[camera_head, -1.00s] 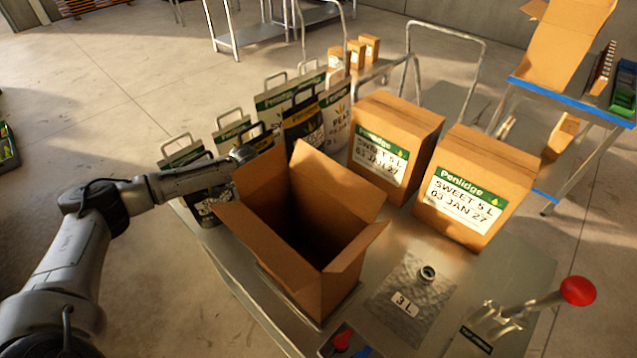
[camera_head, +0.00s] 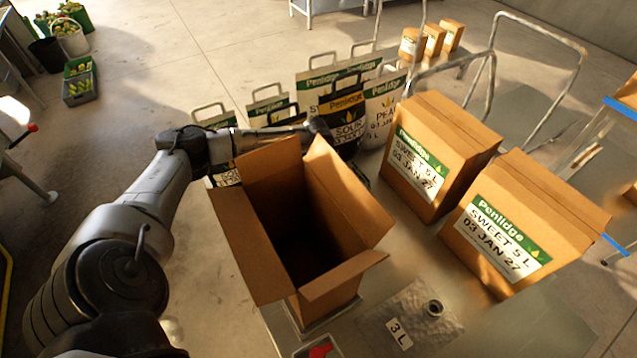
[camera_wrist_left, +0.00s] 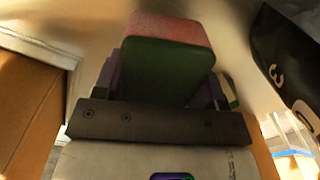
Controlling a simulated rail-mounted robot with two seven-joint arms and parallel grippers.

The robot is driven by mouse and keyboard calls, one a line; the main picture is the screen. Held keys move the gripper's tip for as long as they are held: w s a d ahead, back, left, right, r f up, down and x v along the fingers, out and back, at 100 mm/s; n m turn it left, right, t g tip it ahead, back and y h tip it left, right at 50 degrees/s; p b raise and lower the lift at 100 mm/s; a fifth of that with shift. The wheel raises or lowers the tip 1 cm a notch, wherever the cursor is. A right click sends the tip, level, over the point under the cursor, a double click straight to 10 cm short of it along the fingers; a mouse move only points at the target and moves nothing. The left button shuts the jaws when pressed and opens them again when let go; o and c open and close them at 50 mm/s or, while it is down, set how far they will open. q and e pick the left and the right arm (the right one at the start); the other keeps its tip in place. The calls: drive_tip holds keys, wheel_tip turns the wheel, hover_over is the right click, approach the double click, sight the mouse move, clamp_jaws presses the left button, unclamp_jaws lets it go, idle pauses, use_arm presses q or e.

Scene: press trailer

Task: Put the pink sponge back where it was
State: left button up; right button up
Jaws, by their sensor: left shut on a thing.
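In the left wrist view, a block with a pink top and a dark green side, the sponge (camera_wrist_left: 168,65), sits between the fingers of my left gripper (camera_wrist_left: 165,85). The gripper is shut on it. In the head view, my left arm reaches in from the left and passes behind the open cardboard box. The end of my left gripper (camera_head: 318,128) shows between the box's back flaps and the standing bags. The sponge cannot be made out in the head view. My right gripper is not in view.
The open cardboard box (camera_head: 338,292) stands close in front of my left arm. Bags with handles, including a black one (camera_head: 343,125), stand behind it. Two closed cartons (camera_head: 415,170) (camera_head: 505,235) are at the right. A silver 3 L pouch (camera_head: 410,322) lies in front.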

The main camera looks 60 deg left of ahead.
use_arm(q)
drive_tip(key=shift+w+f, duration=0.1)
drive_tip(key=shift+f, duration=1.7)
drive_tip(key=shift+f, duration=0.1)
drive_tip(key=o, duration=0.9)
wheel_tip(320, 180, up, 12)
drive_tip(key=shift+r+p, duration=0.15)
drive_tip(key=shift+p, duration=0.3)
